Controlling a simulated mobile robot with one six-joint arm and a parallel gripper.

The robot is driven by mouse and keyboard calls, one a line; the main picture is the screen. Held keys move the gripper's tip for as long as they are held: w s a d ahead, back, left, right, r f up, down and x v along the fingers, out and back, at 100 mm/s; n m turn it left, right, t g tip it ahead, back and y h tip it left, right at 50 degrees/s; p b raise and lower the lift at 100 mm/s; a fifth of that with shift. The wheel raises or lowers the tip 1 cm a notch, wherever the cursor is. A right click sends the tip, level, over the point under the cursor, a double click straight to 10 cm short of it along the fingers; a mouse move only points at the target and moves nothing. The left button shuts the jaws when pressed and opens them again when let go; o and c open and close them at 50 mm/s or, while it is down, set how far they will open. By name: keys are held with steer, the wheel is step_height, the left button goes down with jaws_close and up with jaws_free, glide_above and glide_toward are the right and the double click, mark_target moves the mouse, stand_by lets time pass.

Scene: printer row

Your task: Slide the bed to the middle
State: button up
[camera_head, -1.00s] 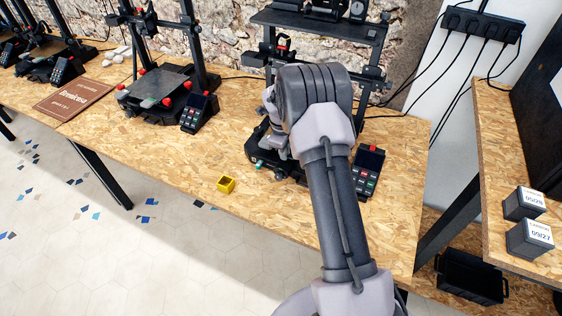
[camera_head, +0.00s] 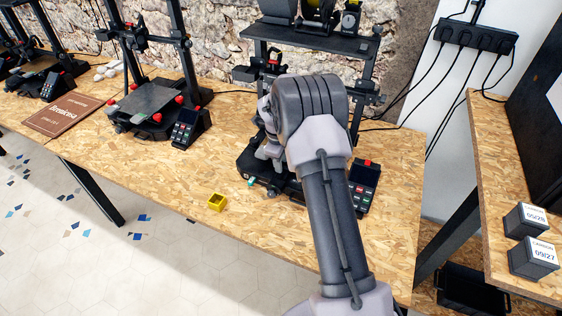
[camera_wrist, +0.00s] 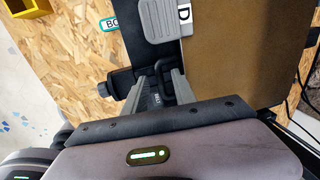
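The printer in front of me (camera_head: 315,48) stands at the right part of the workbench. Its bed is mostly hidden by my arm in the head view. In the wrist view a flat brown plate (camera_wrist: 235,50), apparently the bed, fills the upper right, with a dark part and a ribbed grey piece (camera_wrist: 168,18) beside it. My gripper (camera_wrist: 159,80) points down at the bed's front edge. Its two grey fingers stand apart, with a dark looped handle (camera_wrist: 164,68) at their tips. Whether they press on the loop I cannot tell. In the head view the fingertips are hidden.
A small yellow box (camera_head: 217,202) sits near the bench's front edge. A control box with red and grey buttons (camera_head: 363,187) stands right of the printer. Another printer (camera_head: 150,100) stands left. A side table with labelled boxes (camera_head: 533,257) is at the right.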

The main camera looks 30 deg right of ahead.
step_height(320, 180, up, 17)
steer(key=s+a+p, duration=0.2)
steer(key=p, duration=0.2)
steer(key=shift+a, duration=0.2)
steer(key=s+a+r+n+t+y+b, duration=0.1)
steer(key=s+a+r+n+t+b, duration=0.1)
steer(key=s+a+r+n, duration=1)
steer(key=s+a+f+n+t+y+b, duration=0.1)
steer(key=s+a+n, duration=0.3)
steer(key=s, duration=0.6)
steer(key=s+a+n+t+y+b, duration=0.1)
steer(key=s+a+n, duration=0.3)
steer(key=s+n, duration=0.3)
steer(key=s, duration=0.2)
steer(key=shift+s+a+f+n+t+y, duration=0.25)
steer(key=shift+s+f+n+t+y, duration=0.05)
steer(key=shift+s+f+n, duration=0.1)
